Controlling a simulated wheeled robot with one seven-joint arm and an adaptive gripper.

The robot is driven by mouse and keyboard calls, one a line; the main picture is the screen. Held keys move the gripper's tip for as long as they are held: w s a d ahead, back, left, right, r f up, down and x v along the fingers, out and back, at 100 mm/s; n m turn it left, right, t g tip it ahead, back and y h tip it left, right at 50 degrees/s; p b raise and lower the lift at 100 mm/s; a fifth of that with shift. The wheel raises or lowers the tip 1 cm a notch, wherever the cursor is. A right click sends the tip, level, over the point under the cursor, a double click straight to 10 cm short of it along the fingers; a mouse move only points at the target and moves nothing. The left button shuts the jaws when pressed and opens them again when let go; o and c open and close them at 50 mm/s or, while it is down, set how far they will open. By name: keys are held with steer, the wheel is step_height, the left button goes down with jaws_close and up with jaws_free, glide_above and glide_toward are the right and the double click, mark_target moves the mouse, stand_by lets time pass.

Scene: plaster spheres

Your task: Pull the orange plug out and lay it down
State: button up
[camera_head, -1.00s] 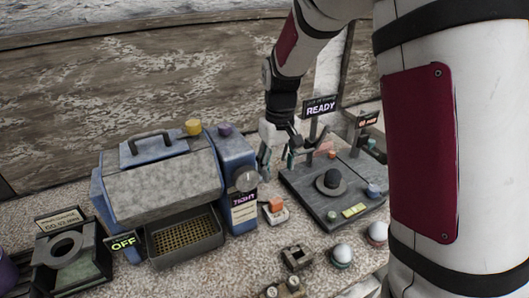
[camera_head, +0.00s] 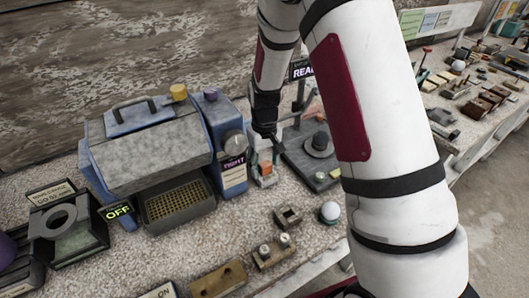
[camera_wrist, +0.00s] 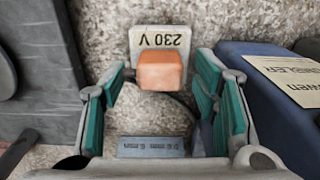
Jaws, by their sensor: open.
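The orange plug (camera_wrist: 160,72) sits at the white socket block (camera_wrist: 159,38) marked 230 V, and a dark cord runs from it. In the head view the plug (camera_head: 265,169) stands on the bench just right of the blue machine. My gripper (camera_wrist: 160,80) is open, its teal-padded fingers on either side of the plug with gaps between. In the head view my gripper (camera_head: 266,147) is just above the plug, partly hidden by its own links.
The blue machine (camera_head: 150,145) with its knob stands close on the left. A dark grey plate (camera_head: 300,165) with a round black part lies on the right. A small metal block (camera_head: 287,216) and a white sphere (camera_head: 329,211) sit in front. Speckled bench is free between them.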

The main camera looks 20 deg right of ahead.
mark_target(265, 162)
steer(key=shift+f, duration=0.5)
jaws_close()
steer(key=shift+r, duration=0.1)
steer(key=shift+r, duration=0.15)
steer(key=shift+r+p, duration=0.95)
steer(key=shift+r, duration=1.35)
